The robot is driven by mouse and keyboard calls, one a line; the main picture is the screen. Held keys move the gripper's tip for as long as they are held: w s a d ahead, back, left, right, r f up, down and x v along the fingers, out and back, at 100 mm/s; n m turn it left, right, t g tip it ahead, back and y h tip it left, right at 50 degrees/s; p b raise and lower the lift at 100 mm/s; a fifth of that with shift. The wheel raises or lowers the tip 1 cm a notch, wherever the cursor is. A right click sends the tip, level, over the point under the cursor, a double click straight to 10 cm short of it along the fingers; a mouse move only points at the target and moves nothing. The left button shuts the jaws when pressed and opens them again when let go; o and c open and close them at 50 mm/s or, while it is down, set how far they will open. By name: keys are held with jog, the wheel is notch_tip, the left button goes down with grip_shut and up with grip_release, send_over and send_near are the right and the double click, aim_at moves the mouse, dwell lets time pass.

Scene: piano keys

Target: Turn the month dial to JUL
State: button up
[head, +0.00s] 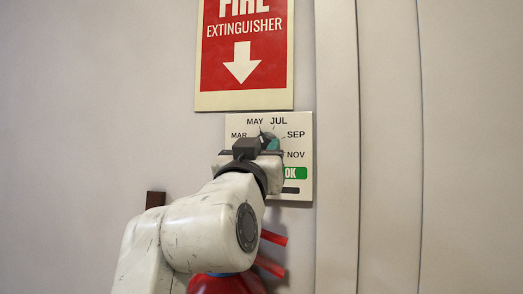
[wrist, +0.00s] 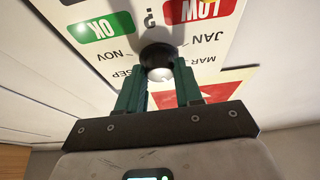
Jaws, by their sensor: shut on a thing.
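The white dial panel (head: 300,121) is on the wall, with MAR, MAY, JUL, SEP and NOV readable around the dial in the head view. My gripper (head: 269,144) is in front of the panel and hides most of the dial. In the wrist view the panel (wrist: 129,48) appears upside down. I cannot tell which month the dial points to.
A red fire extinguisher sign (head: 221,73) hangs just above the panel. A red extinguisher (head: 225,284) is low behind my arm, and a small dark brown block (head: 155,199) is on the wall at left. Vertical wall ridges (head: 337,150) run right of the panel.

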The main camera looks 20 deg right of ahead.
jog(key=shift+f+b, duration=0.15)
jog(key=shift+b, duration=0.45)
jog(key=m+g+h+b, duration=0.1)
jog(key=m+b, duration=0.1)
jog(key=m+g+h+b, duration=0.1)
jog(key=m+b, duration=0.1)
jog(key=m, duration=0.1)
jog(key=m+g+b, duration=0.1)
jog(key=m+b, duration=0.1)
jog(key=m, duration=0.1)
jog(key=shift+w+a+r+h, duration=0.15)
jog(key=shift+r+h, duration=0.05)
jog(key=shift+h, duration=0.2)
jog(key=shift+w+a+r+m+g+h, duration=0.1)
jog(key=shift+m+g+h, duration=0.1)
jog(key=shift+m+g, duration=0.6)
jog(key=shift+m+g+h, duration=0.2)
jog(key=shift+m+g, duration=0.1)
jog(key=shift+m, duration=1.3)
jog(key=o, duration=1)
